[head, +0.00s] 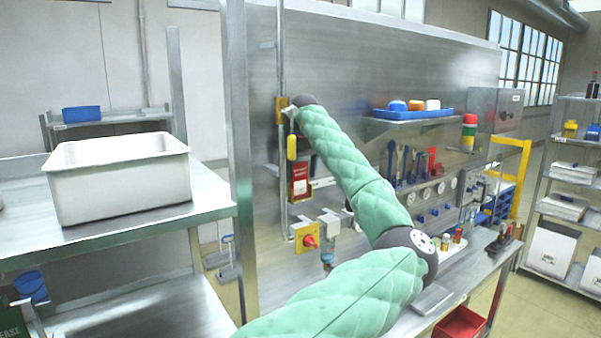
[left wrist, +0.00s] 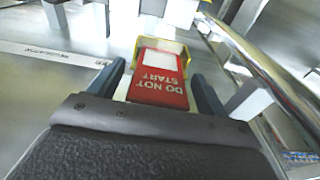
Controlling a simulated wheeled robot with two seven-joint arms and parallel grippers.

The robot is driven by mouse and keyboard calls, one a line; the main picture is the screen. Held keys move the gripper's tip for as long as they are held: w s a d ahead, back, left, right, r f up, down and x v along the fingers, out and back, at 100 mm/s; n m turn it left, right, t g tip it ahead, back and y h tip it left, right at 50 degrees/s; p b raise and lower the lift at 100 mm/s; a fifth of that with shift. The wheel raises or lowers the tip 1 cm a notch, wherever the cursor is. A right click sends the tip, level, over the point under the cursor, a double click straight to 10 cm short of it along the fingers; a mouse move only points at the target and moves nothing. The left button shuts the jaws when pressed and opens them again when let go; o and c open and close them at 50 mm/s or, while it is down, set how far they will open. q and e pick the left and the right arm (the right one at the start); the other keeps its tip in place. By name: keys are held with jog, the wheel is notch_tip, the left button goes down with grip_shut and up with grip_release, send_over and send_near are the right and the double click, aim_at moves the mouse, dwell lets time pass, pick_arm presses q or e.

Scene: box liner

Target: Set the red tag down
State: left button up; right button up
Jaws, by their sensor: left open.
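The red tag (left wrist: 160,90) reads "DO NOT START" and has a white panel. In the left wrist view it lies between my open left fingers (left wrist: 157,82), with a gap to each finger; its text is upside down there. A yellow-edged holder (left wrist: 180,48) frames its far end. In the head view the red tag (head: 300,172) is upright by the metal pole, in or against the yellow-edged holder. My left gripper (head: 289,111) is small there, above the tag at the pole, and its fingers are hard to make out. My right gripper is not in view.
A vertical metal pole (head: 281,60) stands beside the tag, with a yellow-plated red knob (head: 308,241) below. A white bin (head: 120,182) sits on the left metal table. A blue tray (head: 412,114) and a tool panel with gauges line the back wall to the right.

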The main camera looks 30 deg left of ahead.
pick_arm(q)
jog(key=shift+r, duration=0.2)
jog(key=shift+r+b, duration=0.15)
jog(key=shift+b, duration=0.15)
notch_tip(320, 180, up, 12)
jog(key=d+b, duration=0.1)
jog(key=b, duration=0.4)
jog(key=shift+s, duration=0.25)
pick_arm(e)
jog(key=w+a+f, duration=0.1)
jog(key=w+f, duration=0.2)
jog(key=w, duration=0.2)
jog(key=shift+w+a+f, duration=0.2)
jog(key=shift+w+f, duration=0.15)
